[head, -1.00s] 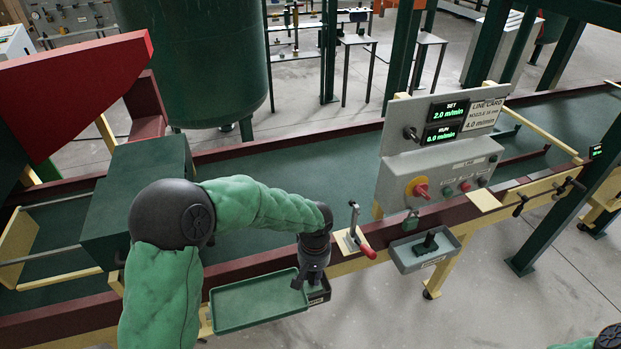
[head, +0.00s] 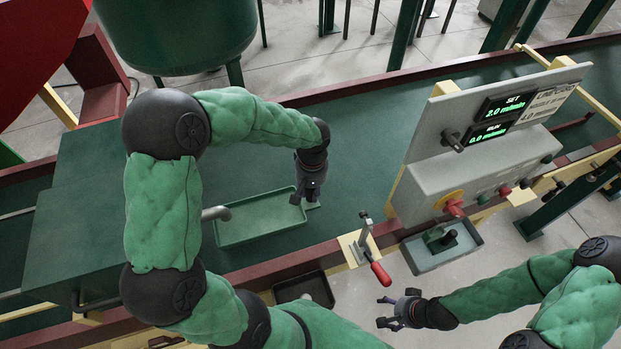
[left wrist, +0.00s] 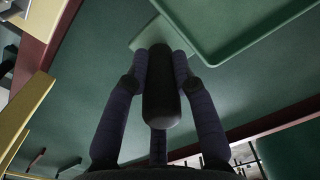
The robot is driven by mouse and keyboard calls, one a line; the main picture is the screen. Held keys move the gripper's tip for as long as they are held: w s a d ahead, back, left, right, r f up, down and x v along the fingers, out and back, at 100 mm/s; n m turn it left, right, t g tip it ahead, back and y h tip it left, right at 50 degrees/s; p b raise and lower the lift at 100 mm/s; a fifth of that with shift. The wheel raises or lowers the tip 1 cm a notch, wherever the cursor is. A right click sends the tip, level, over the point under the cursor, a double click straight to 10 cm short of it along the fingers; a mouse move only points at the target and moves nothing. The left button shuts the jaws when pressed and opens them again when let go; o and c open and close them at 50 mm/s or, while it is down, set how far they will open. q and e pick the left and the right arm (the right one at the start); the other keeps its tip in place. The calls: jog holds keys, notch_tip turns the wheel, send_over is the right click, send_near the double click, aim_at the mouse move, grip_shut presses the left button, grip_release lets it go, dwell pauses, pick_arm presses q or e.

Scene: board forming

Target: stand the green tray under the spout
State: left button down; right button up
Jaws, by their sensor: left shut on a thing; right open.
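The green tray (head: 258,222) is over the dark green belt in the head view, and its corner also shows in the left wrist view (left wrist: 228,50). My left gripper (head: 305,197) is at its right end. In the left wrist view my left gripper (left wrist: 162,65) is shut around a dark upright grip (left wrist: 160,95) above the tray's flat tab. The grey spout (head: 214,213) juts from the green box, its tip overlapping the tray's left rim. I cannot tell whether the tray touches the belt. My right gripper (head: 382,311) is open and empty at the front.
The green box (head: 90,225) stands left of the tray. A red-handled clamp (head: 377,270) sits on the front rail, with an empty black holder (head: 303,288) to its left. The control panel (head: 470,165) stands to the right. The belt behind the tray is clear.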

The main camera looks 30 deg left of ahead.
pick_arm(q)
jog(key=shift+s+d+r, duration=0.15)
jog(key=shift+s, duration=0.05)
jog(key=shift+w, duration=0.1)
jog(key=shift+f+b, duration=0.8)
jog(key=shift+b, duration=0.05)
jog(key=shift+f+b, duration=2.8)
jog(key=shift+f, duration=0.75)
jog(key=c, duration=0.6)
grip_release()
jog(key=shift+c, duration=0.2)
notch_tip(320, 180, up, 12)
jog(key=shift+r, duration=0.1)
